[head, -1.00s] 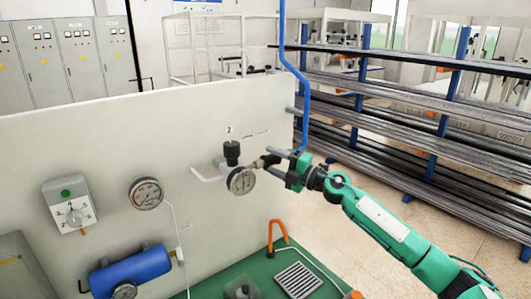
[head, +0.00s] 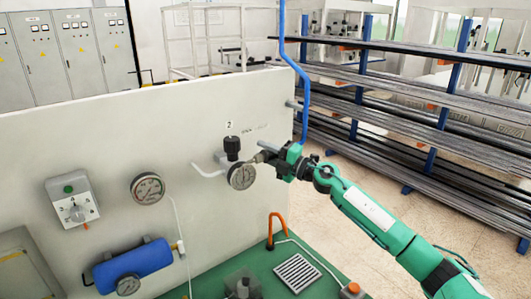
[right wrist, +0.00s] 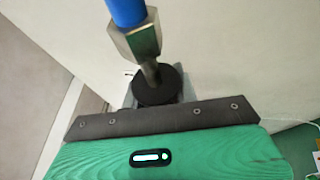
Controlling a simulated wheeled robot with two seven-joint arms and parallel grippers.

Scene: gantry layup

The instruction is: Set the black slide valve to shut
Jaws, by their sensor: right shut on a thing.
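The black slide valve (head: 267,156) sits on the short line to the right of a round gauge (head: 241,176), on the pale panel. My right gripper (head: 269,150) is around it, shut on it, coming in from the right. The grey fingers hide much of the valve, so its exact position along the line is hard to tell. In the right wrist view a black round part (right wrist: 158,87) sits just beyond the dark finger edge, below a metal hex fitting (right wrist: 140,42) and a blue tube (right wrist: 125,11). My left gripper is not in view.
A black-knobbed unit (head: 232,148) stands just left of the gripper, above the gauge. Another gauge (head: 148,188), a switch box (head: 73,202) and a blue cylinder (head: 132,265) are further left. A blue pipe (head: 303,95) rises behind the gripper. Racks (head: 430,120) stand at right.

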